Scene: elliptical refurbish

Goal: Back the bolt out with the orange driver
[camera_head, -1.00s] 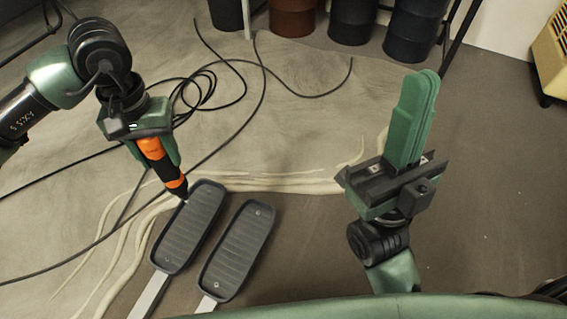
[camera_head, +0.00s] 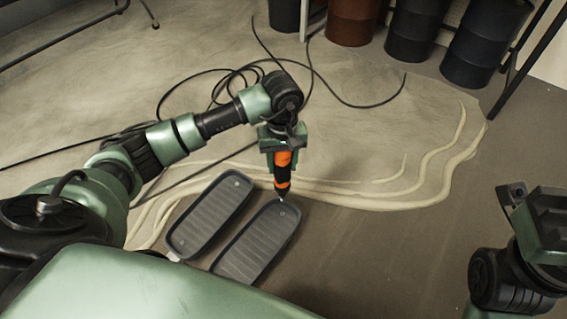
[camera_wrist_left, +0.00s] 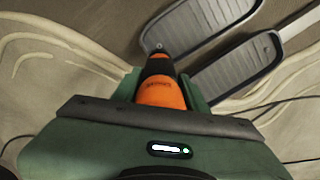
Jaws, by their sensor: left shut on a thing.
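My left gripper (camera_head: 283,150) is shut on the orange and black driver (camera_head: 283,170), which points down. The wrist view shows the driver (camera_wrist_left: 160,92) between the green fingers. Its tip is at the far end of the right foot pedal (camera_head: 255,245), a dark ribbed tray. A bolt head shows close by the tip in the head view, but I cannot tell whether they touch. The left foot pedal (camera_head: 208,215) lies beside it, with a small bolt (camera_head: 234,183) near its far end. My right gripper (camera_head: 540,222) is at the right edge, partly cut off.
Black cables (camera_head: 235,82) loop farther back. Several dark drums (camera_head: 418,30) and a rust-brown drum (camera_head: 352,22) stand at the back. Floor between the pedals and my right arm is clear.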

